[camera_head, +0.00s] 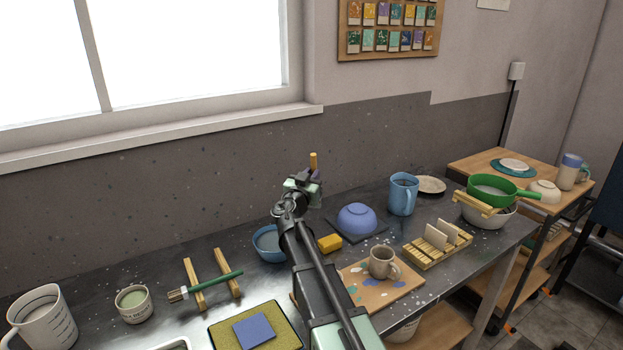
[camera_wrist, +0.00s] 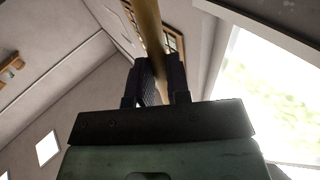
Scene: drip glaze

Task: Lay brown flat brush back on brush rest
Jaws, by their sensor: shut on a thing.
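My gripper (camera_head: 314,174) is raised above the back of the table, near the grey wall, and is shut on the brown flat brush (camera_head: 313,160). The brush's brown handle sticks up from the jaws; its bristle end cannot be made out. In the wrist view the handle (camera_wrist: 148,28) runs up between the dark fingers (camera_wrist: 156,82). The brush rest (camera_head: 219,261), two pale wooden bars, stands on the table to the left of my gripper. A green-handled brush (camera_head: 217,281) lies across both bars, its bristles to the left.
A blue bowl (camera_head: 268,246) and a yellow block (camera_head: 330,243) stand near my arm. A cup (camera_head: 133,304) and a white measuring jug (camera_head: 42,318) stand left of the rest. A yellow-rimmed tray (camera_head: 222,335) with a blue square lies in front. An upturned blue bowl (camera_head: 357,217) is to the right.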

